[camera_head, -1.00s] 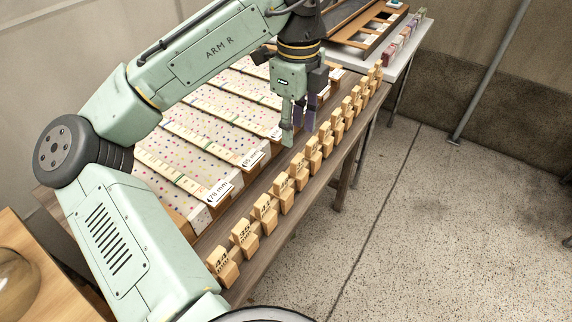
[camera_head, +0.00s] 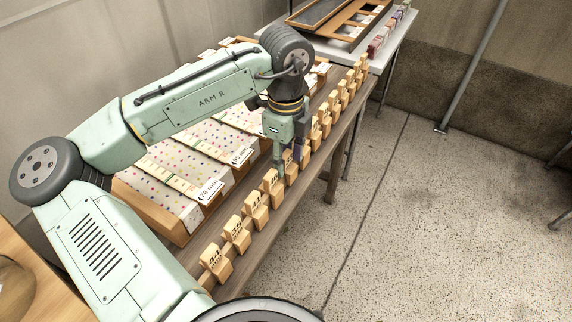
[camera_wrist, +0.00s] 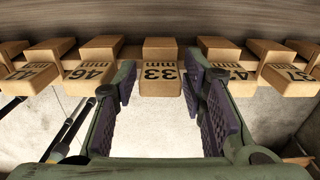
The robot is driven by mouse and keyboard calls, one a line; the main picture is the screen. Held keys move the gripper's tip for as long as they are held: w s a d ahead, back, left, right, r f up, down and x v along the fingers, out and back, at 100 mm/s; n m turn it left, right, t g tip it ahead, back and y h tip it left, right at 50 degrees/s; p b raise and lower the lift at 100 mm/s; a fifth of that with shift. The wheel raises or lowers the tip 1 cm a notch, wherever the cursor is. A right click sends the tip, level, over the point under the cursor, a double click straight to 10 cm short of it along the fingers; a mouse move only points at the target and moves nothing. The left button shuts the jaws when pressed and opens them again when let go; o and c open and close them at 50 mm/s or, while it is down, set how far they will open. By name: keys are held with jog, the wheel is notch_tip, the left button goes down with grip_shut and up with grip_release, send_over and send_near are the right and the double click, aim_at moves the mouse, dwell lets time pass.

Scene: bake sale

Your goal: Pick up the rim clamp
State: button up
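Several light wooden blocks with black mm numbers stand in a row along the table's front edge; I take these for the rim clamps. In the wrist view the block marked 33 mm (camera_wrist: 160,72) is in the middle, between my fingers. My gripper (camera_wrist: 160,90) is open, with a purple-padded finger on each side of that block; gaps show beside it. In the head view my gripper (camera_head: 289,158) points down at the row and partly hides the block there. Blocks marked 46 (camera_wrist: 91,72) and 41 (camera_wrist: 28,80) stand to the left, and one marked 37 (camera_wrist: 290,72) to the right.
The wooden table (camera_head: 262,245) carries boxes with dotted paper and mm labels (camera_head: 210,190) behind the row. Neighbouring blocks stand close on both sides of my fingers. A white table (camera_head: 385,52) with wooden frames stands beyond. The speckled floor (camera_head: 440,230) is open at right.

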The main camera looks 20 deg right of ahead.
jog(key=shift+c, duration=0.4)
jog(key=c, duration=0.8)
jog(key=shift+r, duration=0.1)
